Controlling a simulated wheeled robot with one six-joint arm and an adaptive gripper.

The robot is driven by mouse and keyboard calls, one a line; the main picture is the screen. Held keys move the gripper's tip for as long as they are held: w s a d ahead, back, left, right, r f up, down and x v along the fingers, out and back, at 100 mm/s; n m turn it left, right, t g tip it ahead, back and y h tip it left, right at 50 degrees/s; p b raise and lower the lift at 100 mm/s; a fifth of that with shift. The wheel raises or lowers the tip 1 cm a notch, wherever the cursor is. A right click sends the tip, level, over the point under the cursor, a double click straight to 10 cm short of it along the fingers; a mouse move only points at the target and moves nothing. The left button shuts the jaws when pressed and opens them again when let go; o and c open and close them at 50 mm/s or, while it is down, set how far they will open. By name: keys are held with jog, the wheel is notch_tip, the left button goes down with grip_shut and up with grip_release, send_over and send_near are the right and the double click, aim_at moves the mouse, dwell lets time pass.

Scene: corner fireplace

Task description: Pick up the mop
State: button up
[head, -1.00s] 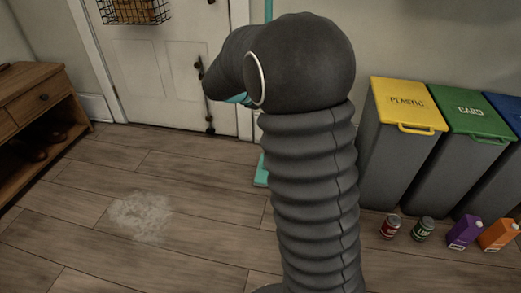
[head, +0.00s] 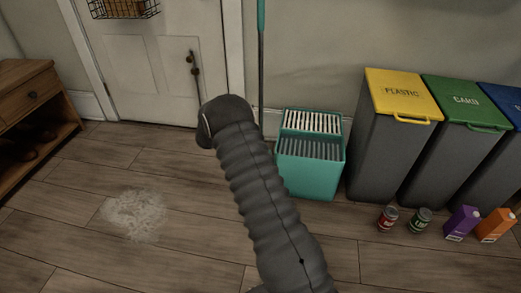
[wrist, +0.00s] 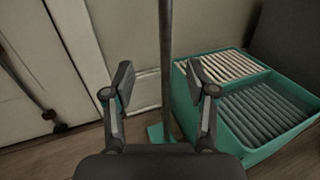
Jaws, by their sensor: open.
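The mop (head: 261,65) stands upright against the wall by the door, with a teal upper handle and a grey pole. My arm hides its lower part in the head view. In the wrist view the grey mop pole (wrist: 166,70) rises between and beyond the open fingers of my gripper (wrist: 162,88), and its teal foot (wrist: 158,132) is on the floor. The fingers are apart on either side of the pole in the picture, with no contact visible. In the head view my gripper is hidden behind my arm.
A teal bucket (head: 335,180) with ribbed inserts stands right of the mop. Grey bins (head: 378,150) stand further right, with cans (head: 387,218) and cartons (head: 462,222) before them. A pale spill (head: 135,214) lies on the floor. A wooden cabinet (head: 30,90) is left.

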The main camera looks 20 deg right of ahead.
aim_at(259, 95)
jog(key=x, duration=1.2)
jog(key=shift+s+d+r, duration=0.15)
jog(key=shift+s+d, duration=0.05)
jog(key=shift+s, duration=0.2)
jog(key=shift+w+d, duration=0.35)
jog(key=shift+d, duration=0.05)
jog(key=shift+r, duration=0.1)
grip_shut()
